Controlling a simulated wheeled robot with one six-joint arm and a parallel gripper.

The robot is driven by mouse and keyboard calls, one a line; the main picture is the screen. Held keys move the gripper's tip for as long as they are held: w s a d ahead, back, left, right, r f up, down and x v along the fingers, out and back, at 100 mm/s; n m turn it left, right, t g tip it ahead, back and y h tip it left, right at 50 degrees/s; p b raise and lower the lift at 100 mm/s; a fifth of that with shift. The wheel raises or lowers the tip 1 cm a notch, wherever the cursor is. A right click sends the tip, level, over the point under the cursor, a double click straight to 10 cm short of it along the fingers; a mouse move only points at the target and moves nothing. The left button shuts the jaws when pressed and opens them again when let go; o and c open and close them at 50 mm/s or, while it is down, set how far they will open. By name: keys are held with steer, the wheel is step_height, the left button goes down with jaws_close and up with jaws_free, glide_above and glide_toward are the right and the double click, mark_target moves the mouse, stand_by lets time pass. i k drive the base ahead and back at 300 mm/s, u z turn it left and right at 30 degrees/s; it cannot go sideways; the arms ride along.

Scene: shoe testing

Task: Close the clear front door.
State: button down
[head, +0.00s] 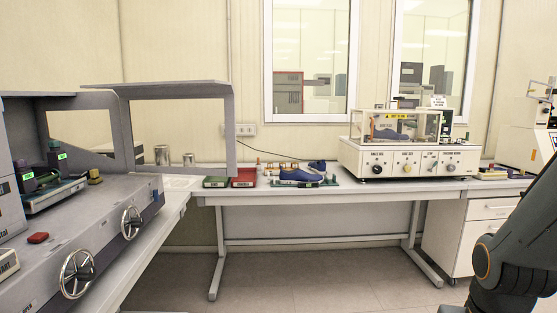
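A grey-framed door with a see-through pane (229,130) stands swung out from the grey machine (100,215) at the left. It looks open, and its frame reaches out over the side bench toward the back wall. A second grey frame part (60,103) with a window opening stands on the machine behind it. A beige machine (408,160) on the back bench also has a clear cover (408,124) on top. Part of my dark arm shows at the lower right, far from the grey door. My gripper is out of view.
The grey machine has two handwheels (78,274) and a red button (38,238) on its front. Floor (290,280) between the benches is clear.

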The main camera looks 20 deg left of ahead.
mark_target(204, 89)
steer(key=z, duration=0.05)
steer(key=i, duration=1.5)
steer(key=u, duration=0.95)
steer(key=i, duration=0.85)
steer(key=u, duration=1)
